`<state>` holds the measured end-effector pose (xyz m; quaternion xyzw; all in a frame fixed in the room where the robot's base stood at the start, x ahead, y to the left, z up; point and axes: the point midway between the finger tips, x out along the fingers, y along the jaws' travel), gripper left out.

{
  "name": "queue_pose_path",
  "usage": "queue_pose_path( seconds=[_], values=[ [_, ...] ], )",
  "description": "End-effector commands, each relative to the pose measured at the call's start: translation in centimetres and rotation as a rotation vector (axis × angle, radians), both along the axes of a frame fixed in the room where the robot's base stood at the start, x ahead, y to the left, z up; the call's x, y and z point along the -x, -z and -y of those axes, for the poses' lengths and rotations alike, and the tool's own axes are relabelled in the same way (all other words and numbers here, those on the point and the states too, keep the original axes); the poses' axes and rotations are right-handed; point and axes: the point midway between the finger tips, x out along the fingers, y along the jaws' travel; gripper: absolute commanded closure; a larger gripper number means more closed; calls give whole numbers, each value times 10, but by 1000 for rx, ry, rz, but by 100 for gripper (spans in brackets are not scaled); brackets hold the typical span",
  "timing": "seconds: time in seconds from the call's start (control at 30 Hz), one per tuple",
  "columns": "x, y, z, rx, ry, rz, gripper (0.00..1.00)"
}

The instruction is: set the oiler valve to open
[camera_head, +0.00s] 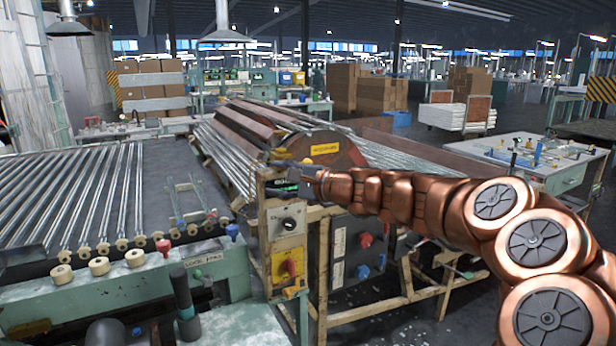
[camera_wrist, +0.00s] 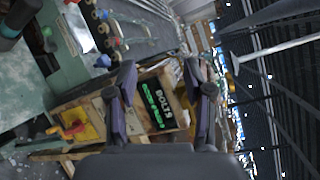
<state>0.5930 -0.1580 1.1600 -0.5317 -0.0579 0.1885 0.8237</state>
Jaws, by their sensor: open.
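No readable label marks the oiler valve, so I cannot tell for certain which part it is. A small yellow part (camera_head: 281,154) is close to my gripper at the top of the frame.
A green bench with glass tubes on rollers (camera_head: 122,275) fills the left. A large drum (camera_head: 318,148) lies behind the frame. A dark box with red and blue plugs (camera_head: 362,250) is at right.

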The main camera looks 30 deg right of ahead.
Motion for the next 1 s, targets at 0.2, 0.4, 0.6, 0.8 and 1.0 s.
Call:
queue_pose_path(
  seconds=[0.2, 0.4, 0.6, 0.8, 1.0],
  values=[
    [-3, 8, 115, -209, 237, 38, 48],
    [-7, 8, 136, -251, 283, 45, 48],
    [-31, 9, 132, -247, 279, 44, 48],
    [-58, 9, 127, -246, 278, 44, 48],
    [-75, 9, 126, -245, 278, 44, 48]
  ],
)
